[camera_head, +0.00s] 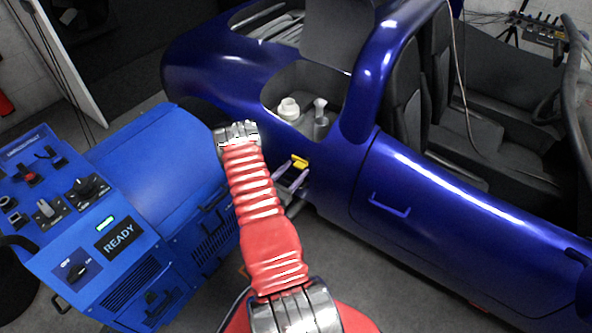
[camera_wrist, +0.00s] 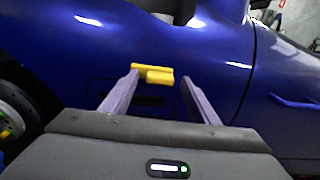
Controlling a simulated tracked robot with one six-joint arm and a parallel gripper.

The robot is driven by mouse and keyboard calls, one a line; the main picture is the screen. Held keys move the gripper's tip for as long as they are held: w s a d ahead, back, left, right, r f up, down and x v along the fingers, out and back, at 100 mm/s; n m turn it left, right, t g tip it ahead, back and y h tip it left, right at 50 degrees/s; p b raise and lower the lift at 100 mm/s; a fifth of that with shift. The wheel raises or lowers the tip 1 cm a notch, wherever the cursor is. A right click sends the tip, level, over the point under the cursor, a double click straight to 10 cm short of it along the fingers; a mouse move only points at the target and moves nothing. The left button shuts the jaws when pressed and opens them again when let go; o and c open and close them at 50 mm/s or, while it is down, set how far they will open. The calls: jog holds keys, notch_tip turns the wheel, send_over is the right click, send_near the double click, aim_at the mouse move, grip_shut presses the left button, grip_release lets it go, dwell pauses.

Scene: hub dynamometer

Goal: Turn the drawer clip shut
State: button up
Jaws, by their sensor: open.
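A small yellow clip (camera_wrist: 153,74), which looks like the drawer clip, sits on the blue car's side in the wrist view. It lies roughly level, with its thicker part to the right, above a dark recessed outline (camera_wrist: 150,101). The clip also shows in the head view (camera_head: 300,162), just beyond my fingertips. My gripper (camera_head: 293,174) is open, its two grey fingers pointing at the car side. In the wrist view the fingers of my gripper (camera_wrist: 160,78) stand to the left and right of the clip. I cannot tell whether the left finger touches it.
The blue car (camera_head: 440,215) fills the right, with a door handle (camera_head: 389,206). White and grey containers (camera_head: 289,108) stand in its side opening. A blue console (camera_head: 130,200) marked READY stands left. Grey floor shows between console and car.

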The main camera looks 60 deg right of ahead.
jog(key=shift+s+d, duration=0.15)
jog(key=shift+d, duration=0.55)
jog(key=shift+c, duration=0.3)
jog(key=c, duration=0.9)
jog(key=shift+a, duration=0.15)
jog(key=shift+c, duration=0.4)
